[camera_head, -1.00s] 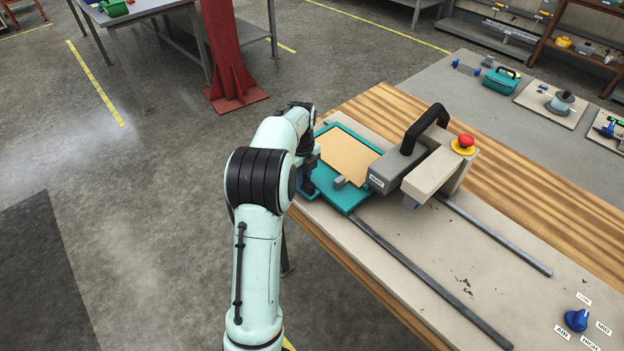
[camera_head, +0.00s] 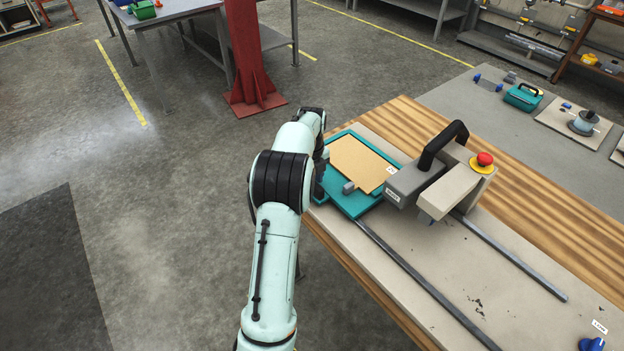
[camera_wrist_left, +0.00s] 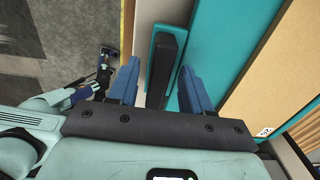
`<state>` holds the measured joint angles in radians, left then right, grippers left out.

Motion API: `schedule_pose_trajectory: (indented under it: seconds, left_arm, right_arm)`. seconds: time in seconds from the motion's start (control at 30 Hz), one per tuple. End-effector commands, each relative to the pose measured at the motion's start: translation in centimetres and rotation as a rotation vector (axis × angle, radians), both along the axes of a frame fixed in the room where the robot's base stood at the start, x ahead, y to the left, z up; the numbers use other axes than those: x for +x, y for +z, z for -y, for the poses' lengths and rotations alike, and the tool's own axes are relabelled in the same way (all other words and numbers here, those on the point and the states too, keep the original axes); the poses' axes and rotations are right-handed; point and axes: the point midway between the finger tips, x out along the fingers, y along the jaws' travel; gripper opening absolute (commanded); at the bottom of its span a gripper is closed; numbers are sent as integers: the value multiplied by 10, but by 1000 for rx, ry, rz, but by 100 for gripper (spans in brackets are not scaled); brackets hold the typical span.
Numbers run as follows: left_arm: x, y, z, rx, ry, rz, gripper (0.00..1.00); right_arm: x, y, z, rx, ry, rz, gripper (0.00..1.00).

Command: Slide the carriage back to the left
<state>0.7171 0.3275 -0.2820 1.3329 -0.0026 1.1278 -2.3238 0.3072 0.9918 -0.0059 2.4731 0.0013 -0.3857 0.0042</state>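A teal tray-like plate (camera_head: 352,207) with a tan board on it sits at the left end of two rails; I take it as the carriage. My left gripper (camera_wrist_left: 160,88) is at its left side, mostly hidden behind my arm in the head view. In the left wrist view, a black bar handle (camera_wrist_left: 165,62) on a teal base stands between the two blue fingers. The fingers are open, with gaps beside the bar. My right gripper is outside the head view; a partly seen limb at the left of the wrist view may be my right arm.
A grey press head (camera_head: 408,184) with a black handle (camera_head: 442,146) and red button (camera_head: 485,159) stands just right of the tray. The front rail (camera_head: 425,285) and rear rail (camera_head: 510,257) run right, clear. A blue knob (camera_head: 592,344) is at lower right.

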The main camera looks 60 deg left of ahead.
Motion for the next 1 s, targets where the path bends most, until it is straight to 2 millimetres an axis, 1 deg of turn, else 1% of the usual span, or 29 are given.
schedule_pose_trajectory:
  seconds: [0.17, 0.27, 0.37, 0.6, 0.7, 0.83, 1.0]
  left_arm:
    - [1, 1, 1, -3, -1, 0, 49]
    - [1, 8, 1, -3, -1, 1, 49]
    - [1, 25, 1, -1, 0, 2, 49]
    - [1, 81, 0, 1, 0, 4, 49]
    - [2, 101, 0, 0, 0, 4, 49]
    - [1, 121, 0, 0, 0, 3, 49]
    - [0, 133, 0, -1, 0, 1, 49]
  right_arm:
    - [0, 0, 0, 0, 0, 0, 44]
    - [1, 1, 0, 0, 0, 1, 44]
    - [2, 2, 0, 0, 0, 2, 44]
    - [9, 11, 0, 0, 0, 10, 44]
    - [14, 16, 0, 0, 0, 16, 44]
    - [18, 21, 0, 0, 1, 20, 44]
    - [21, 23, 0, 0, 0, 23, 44]
